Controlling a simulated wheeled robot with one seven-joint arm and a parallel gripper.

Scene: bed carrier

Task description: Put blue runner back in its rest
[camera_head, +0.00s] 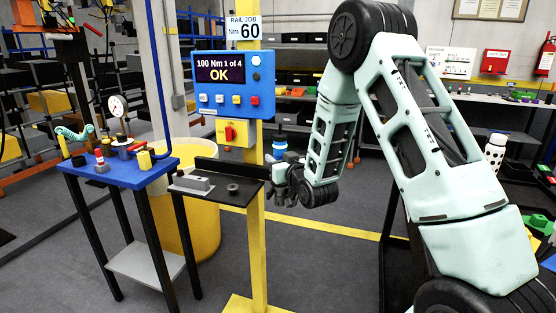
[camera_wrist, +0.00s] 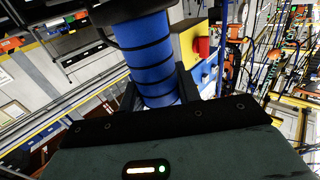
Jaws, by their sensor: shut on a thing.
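The blue runner (camera_wrist: 150,50) is a blue cylinder with black bands and a dark upper end, standing between my gripper's two fingers (camera_wrist: 158,92) in the wrist view. In the head view a small blue and white part of the runner (camera_head: 280,142) shows above my gripper (camera_head: 281,174). My gripper is shut on it, just right of a black shelf (camera_head: 218,196) on the yellow post. The shelf carries a grey block (camera_head: 191,183) and a small dark round piece (camera_head: 233,188). I cannot tell for sure which part is the rest. The runner's lower end is hidden.
A blue control box (camera_head: 233,85) on the post reads "100 Nm 1 of 4 OK", below a "RAIL JOB Nm 60" sign. A blue table (camera_head: 120,170) with a gauge and small parts stands left. A yellow drum (camera_head: 200,235) stands behind the shelf.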

